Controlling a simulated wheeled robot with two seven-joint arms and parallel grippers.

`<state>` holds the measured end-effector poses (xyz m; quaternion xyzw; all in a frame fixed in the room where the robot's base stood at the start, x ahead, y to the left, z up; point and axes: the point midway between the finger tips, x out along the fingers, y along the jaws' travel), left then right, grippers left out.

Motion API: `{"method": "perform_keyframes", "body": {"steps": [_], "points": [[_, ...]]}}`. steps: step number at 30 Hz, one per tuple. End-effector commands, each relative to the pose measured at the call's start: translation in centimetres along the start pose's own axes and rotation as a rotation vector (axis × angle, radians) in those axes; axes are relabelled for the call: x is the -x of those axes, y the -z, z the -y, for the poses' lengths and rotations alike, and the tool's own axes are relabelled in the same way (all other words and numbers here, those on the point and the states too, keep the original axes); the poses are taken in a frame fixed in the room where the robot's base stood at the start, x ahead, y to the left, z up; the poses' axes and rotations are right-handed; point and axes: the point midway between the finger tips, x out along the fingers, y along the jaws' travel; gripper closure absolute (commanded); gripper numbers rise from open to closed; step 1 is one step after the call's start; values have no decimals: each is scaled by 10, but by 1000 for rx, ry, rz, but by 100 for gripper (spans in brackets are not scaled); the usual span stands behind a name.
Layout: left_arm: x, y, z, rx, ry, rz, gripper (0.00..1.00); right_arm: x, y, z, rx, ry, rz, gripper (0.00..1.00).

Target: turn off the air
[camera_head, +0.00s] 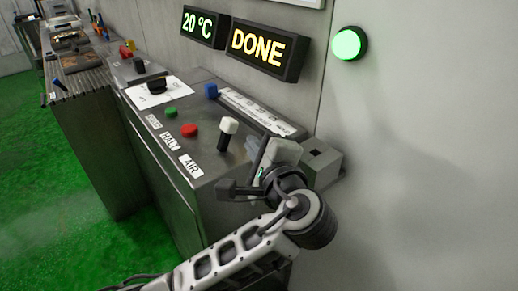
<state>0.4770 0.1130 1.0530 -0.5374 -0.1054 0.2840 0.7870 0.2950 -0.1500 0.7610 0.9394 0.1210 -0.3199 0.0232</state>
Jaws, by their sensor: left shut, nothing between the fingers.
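A switch with a white top and dark stem (228,126) stands upright on the grey metal control panel (206,160). A label reading AIR (190,165) is on the panel's front edge, left of the switch and nearer to me. My left gripper (226,188) is shut and empty. It shows at the panel's near right end, below the switch in the picture and apart from it. The arm and wrist cover part of the panel's right end. My right gripper is not in view.
The panel also carries a red button (189,130), a green button (171,112), a blue control (211,90) and a black knob (157,86). Displays read 20 °C (203,26) and DONE (257,47). A green lamp (349,43) is lit. Green floor (55,200) is open at left.

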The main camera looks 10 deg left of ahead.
Motion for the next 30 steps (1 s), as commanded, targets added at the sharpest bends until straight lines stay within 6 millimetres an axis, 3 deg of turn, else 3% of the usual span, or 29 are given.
{"method": "perform_keyframes", "body": {"steps": [3, 10, 30], "points": [[-23, -1, 1, -2, 1, 4, 100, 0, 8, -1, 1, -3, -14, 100], [-51, -1, 1, -1, 1, 1, 100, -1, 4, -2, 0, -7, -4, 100], [-63, 3, 2, 31, 10, 0, 100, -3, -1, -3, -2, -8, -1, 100]]}}
